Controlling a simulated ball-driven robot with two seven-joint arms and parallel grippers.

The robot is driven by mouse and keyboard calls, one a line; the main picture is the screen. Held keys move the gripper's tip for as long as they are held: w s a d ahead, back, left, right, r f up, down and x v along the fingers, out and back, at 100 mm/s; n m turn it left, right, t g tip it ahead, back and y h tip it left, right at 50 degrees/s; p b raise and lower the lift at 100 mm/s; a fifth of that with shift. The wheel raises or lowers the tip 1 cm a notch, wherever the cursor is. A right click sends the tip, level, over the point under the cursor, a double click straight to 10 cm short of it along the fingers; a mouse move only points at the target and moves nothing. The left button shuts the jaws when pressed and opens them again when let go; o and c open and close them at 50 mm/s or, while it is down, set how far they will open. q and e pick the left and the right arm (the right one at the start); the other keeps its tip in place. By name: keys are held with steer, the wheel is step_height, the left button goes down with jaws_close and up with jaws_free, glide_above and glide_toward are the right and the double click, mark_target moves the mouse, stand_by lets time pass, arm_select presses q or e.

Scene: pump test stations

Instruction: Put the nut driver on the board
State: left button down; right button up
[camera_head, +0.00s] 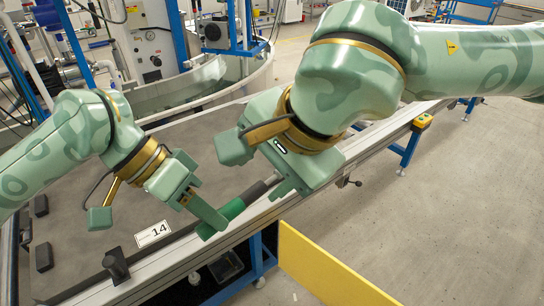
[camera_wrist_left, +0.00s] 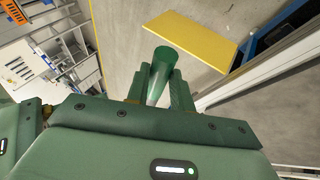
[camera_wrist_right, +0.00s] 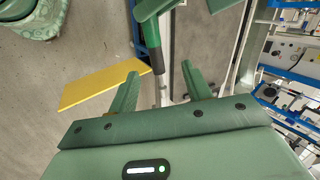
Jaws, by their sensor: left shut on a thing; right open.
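The nut driver (camera_head: 232,209) has a green handle, a dark collar and a thin shaft. My left gripper (camera_head: 208,218) is shut on its handle, above the near edge of the station. In the left wrist view the handle (camera_wrist_left: 158,78) sits between the two fingers (camera_wrist_left: 160,92). My right gripper (camera_head: 276,188) is open at the shaft end. In the right wrist view the shaft lies between the spread fingers (camera_wrist_right: 162,88), with no clear contact, and the green handle (camera_wrist_right: 153,38) is beyond them. I cannot tell which surface is the board.
A grey station top (camera_head: 85,240) with a metal rim carries a "14" label (camera_head: 153,234), a black knob (camera_head: 116,265) and small black blocks (camera_head: 42,256). A yellow panel (camera_head: 325,270) stands at the near side. Open floor (camera_head: 450,210) lies to the right.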

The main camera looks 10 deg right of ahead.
mark_target(244, 192)
steer(key=x, duration=0.8)
steer(key=shift+w+a+f, duration=0.15)
steer(key=shift+a+f, duration=0.05)
steer(key=shift+f, duration=0.15)
steer(key=shift+c, duration=0.3)
steer(key=shift+r, duration=0.1)
jaws_close()
arm_select(q)
steer(key=c, duration=1.1)
jaws_free()
